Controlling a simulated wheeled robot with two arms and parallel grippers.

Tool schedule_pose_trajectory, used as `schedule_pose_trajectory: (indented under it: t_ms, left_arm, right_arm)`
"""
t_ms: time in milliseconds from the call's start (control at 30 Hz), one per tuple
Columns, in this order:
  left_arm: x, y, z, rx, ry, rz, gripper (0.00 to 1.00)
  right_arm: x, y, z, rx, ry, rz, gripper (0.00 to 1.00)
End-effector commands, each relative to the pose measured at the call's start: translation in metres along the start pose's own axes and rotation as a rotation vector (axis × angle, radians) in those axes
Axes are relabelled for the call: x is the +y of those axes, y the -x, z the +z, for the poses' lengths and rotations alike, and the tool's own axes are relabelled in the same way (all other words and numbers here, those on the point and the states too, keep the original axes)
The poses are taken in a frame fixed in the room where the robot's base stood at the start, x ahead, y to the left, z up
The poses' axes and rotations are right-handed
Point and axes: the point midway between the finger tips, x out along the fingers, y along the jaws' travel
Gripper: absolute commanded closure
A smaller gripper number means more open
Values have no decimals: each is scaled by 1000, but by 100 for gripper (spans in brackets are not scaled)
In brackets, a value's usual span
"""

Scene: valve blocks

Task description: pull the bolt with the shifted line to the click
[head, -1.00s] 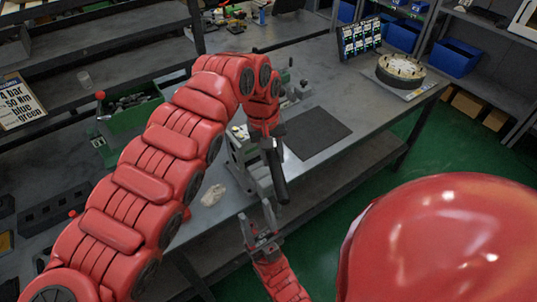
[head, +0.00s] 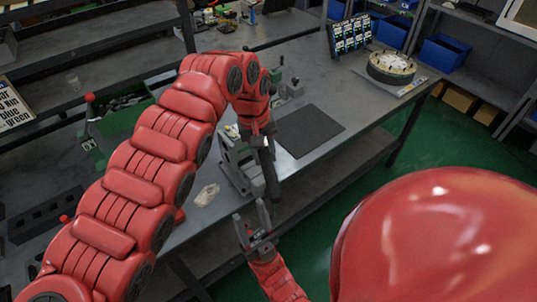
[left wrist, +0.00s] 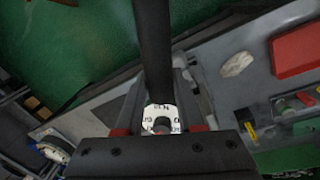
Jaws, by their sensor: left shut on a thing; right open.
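My left gripper (head: 263,138) is at the front of the bench, beside a grey metal stand (head: 238,163). It is shut on a long dark bar-shaped tool (head: 270,176), which slants down past the bench's front edge. In the left wrist view the tool (left wrist: 153,45) runs up from between the fingers, with a white ring bearing dark marks (left wrist: 160,113) at its near end. My right gripper (head: 254,222) is open and empty, below and left of the tool's lower end. A round flange (head: 391,68) with several studs stands far right; no line on any bolt can be made out.
A dark mat (head: 309,131) lies right of the stand, and a crumpled pale cloth (head: 207,195) left of it. A green bin (head: 125,115) stands at the left. A labelled board (head: 350,38) and blue bins (head: 443,54) are at the back right.

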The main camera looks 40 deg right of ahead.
Motion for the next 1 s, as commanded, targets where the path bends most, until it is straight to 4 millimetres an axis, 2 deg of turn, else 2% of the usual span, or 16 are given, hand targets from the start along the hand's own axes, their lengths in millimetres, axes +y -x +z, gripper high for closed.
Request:
schedule_pose_trajectory:
  t_ms: [200,700,1000]
  left_arm:
    - [-1,2,0,-1,-15,-1,100]
    - [21,-1,-1,22,123,0,100]
    - [22,-2,-2,24,138,0,100]
  right_arm:
    - [0,0,0,0,0,0,50]
    - [0,-11,-2,0,0,0,50]
    - [0,-11,-2,0,0,0,50]
